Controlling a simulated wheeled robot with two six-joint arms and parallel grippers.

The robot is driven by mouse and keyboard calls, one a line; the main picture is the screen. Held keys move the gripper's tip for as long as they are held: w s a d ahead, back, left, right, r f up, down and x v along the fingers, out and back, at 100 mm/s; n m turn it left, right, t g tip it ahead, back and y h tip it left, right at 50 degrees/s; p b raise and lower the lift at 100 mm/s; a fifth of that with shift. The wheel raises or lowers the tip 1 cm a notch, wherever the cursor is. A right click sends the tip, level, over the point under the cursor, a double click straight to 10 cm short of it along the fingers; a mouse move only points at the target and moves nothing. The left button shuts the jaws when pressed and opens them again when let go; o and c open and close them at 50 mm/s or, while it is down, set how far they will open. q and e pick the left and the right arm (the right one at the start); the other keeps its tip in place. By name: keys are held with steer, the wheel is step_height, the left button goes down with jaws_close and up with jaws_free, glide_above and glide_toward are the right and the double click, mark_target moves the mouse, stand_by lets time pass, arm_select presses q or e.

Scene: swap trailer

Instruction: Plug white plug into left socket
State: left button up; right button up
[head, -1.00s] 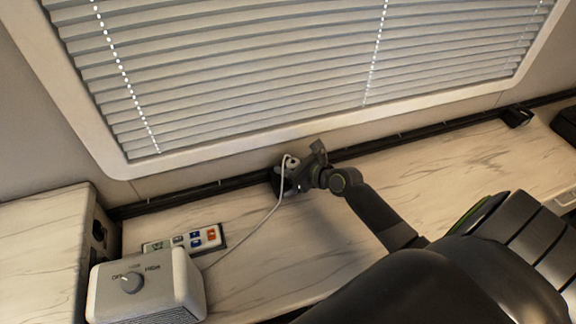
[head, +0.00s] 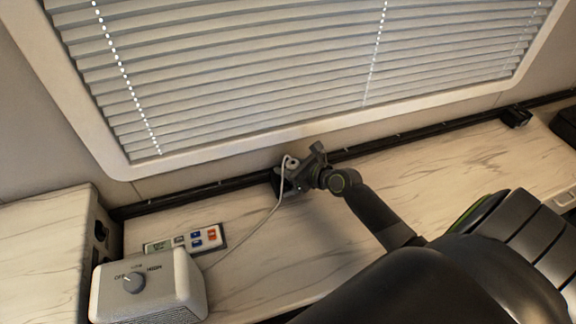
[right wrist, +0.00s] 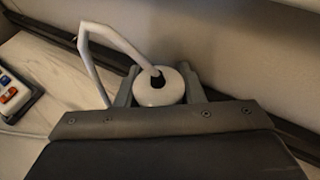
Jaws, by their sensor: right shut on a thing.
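My right gripper (head: 285,172) is shut on the white plug (head: 291,162) near the back edge of the counter, below the window. In the right wrist view the round white plug (right wrist: 158,85) sits between the two fingers of the gripper (right wrist: 160,92), with its cord rising from the middle. The white cord (head: 262,222) runs from the plug down left toward the heater (head: 150,288). A dark socket (head: 101,230) shows on the side of the left cabinet. My left gripper is not in view.
A remote (head: 186,240) with coloured buttons lies on the counter behind the heater. A black rail (head: 170,204) runs along the wall. A small black box (head: 516,116) sits at the far right. The counter (head: 300,250) between is mostly clear.

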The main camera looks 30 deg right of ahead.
steer(key=shift+p, duration=0.4)
steer(key=shift+f+b, duration=0.35)
steer(key=shift+f, duration=0.2)
stand_by(0.7)
steer(key=o, duration=1)
steer(key=shift+o, duration=0.3)
steer(key=shift+a, duration=0.1)
steer(key=shift+s+r, duration=0.1)
steer(key=shift+s, duration=0.05)
steer(key=shift+s+d+r, duration=0.1)
steer(key=shift+s+d, duration=0.15)
steer(key=p+v, duration=0.2)
steer(key=v, duration=1.4)
steer(key=shift+s+a, duration=0.15)
steer(key=shift+s, duration=0.2)
